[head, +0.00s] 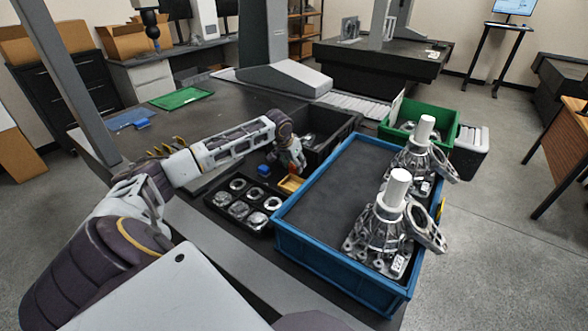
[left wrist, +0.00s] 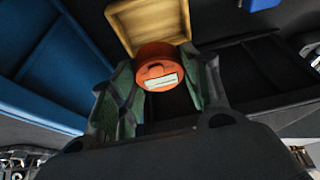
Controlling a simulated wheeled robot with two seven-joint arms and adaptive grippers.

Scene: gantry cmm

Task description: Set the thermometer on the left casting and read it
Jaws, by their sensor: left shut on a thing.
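Two metal castings with white cylinders on top stand in the right part of the blue crate (head: 345,282). The left casting in the picture (head: 385,232) is the nearer one; the other casting (head: 420,158) is behind it. My left gripper (head: 297,167) is left of the crate, above a small yellow tray (head: 290,184). In the left wrist view its green-padded fingers (left wrist: 160,95) are shut on a round orange thermometer (left wrist: 160,68) with a pale label. The tray (left wrist: 148,22) is just beyond it. The thermometer is not clear in the head view. My right gripper is not in view.
A black tray of metal rings and round parts (head: 262,226) lies left of the blue crate. A black bin (head: 340,128) and a green bin (head: 445,122) stand behind. A small blue block (head: 264,169) is beside the gripper. The crate's left part is bare.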

